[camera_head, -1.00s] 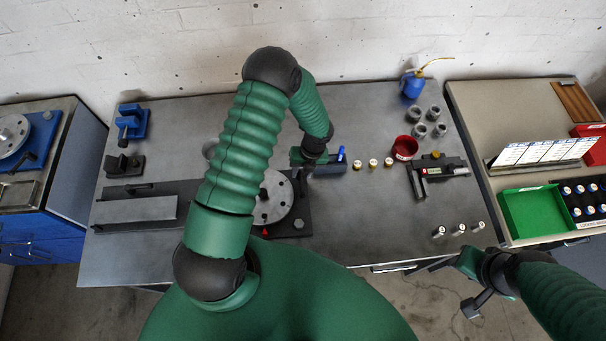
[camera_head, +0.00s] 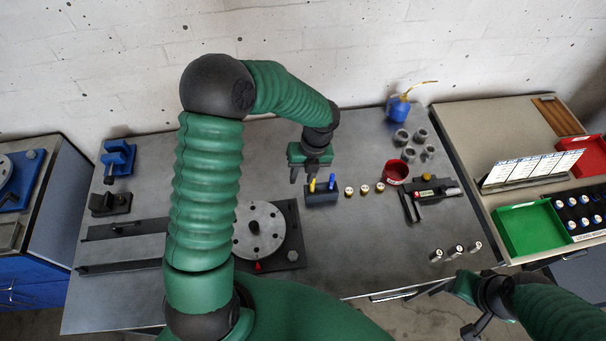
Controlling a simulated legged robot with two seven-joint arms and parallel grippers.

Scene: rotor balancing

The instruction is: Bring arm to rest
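My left arm reaches from the bottom of the head view up over the bench and bends to the right. Its gripper (camera_head: 304,175) points down just above and behind the blue holder (camera_head: 321,198). The fingers look apart, with nothing visible between them. A yellow-handled tool (camera_head: 312,185) and a blue-handled tool (camera_head: 332,181) stand upright in the holder. A round grey rotor disc (camera_head: 264,221) with holes lies on a dark base left of the holder. My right gripper (camera_head: 462,290) is low at the right, beyond the bench's front edge; its fingers are unclear.
Several gold-topped pieces (camera_head: 365,188), a red cup (camera_head: 395,171), grey cups (camera_head: 402,137) and a blue oil can (camera_head: 397,108) stand right of the holder. A green tray (camera_head: 536,229) is on the right bench.

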